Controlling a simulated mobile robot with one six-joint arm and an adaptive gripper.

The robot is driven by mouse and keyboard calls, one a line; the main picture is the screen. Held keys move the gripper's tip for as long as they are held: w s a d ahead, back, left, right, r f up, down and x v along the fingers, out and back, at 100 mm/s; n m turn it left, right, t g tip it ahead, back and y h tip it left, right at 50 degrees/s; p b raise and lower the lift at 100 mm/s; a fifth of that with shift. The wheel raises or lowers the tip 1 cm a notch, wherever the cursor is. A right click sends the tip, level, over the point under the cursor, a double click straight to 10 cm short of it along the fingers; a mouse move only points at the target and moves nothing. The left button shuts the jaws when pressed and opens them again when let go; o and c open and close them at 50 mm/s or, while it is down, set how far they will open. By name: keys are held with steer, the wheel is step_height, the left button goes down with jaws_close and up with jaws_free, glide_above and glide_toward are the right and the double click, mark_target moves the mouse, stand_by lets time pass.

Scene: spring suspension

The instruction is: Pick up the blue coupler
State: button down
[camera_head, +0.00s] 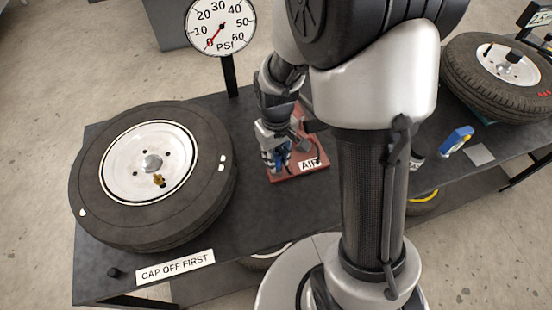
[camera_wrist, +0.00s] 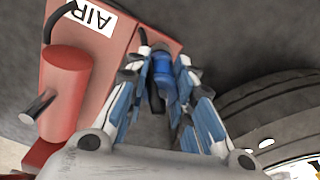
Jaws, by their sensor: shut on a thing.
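The blue coupler (camera_wrist: 162,68) is between the fingertips of my gripper (camera_wrist: 164,76) in the wrist view, and the fingers are shut on it. In the head view my gripper (camera_head: 275,158) points down at the left side of the red air stand (camera_head: 298,176). The coupler is hard to tell apart from the blue finger parts there. In the wrist view the red stand (camera_wrist: 170,48) lies behind and left of the coupler. I cannot tell whether the coupler still touches the stand.
A tire with a white rim (camera_head: 152,162) lies left of my gripper, with a brass valve part (camera_head: 158,180) on its rim. A pressure gauge (camera_head: 221,27) stands behind. A "CAP OFF FIRST" sign (camera_head: 175,266) lies at the front. My arm hides the bench's middle.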

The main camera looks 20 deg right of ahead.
step_height(320, 180, up, 29)
steer(key=p, duration=1)
steer(key=shift+f+p, duration=0.2)
steer(key=shift+p, duration=0.15)
